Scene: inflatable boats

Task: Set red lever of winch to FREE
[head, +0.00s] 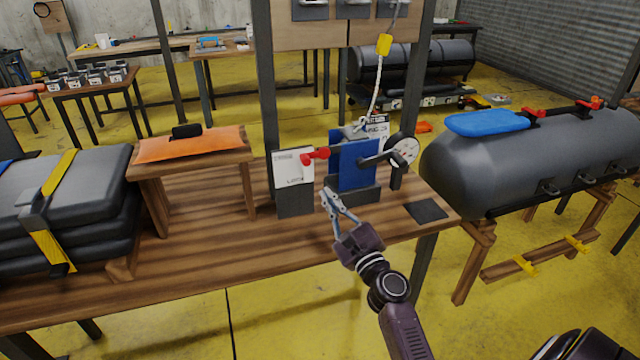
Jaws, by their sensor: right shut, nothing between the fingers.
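The winch (358,170) with blue side plates stands on the wooden workbench (200,265). A black crank arm and a round pale disc show on its right side. The red lever (317,155) sits at the winch's left, in front of a white label plate (292,166) on a dark stand. Its knob end points right. The plate's lettering is too small to read. My right gripper (327,194) is shut and empty, just below and right of the lever, in front of the winch's base and apart from the lever. My left gripper is out of view.
A rope with a yellow piece (383,45) runs up from the winch. A dark post stands behind the label plate. An orange pad (190,147) lies on a small wooden stand at left, near strapped grey bundles (60,190). A grey tube (540,160) is at right. The bench front is clear.

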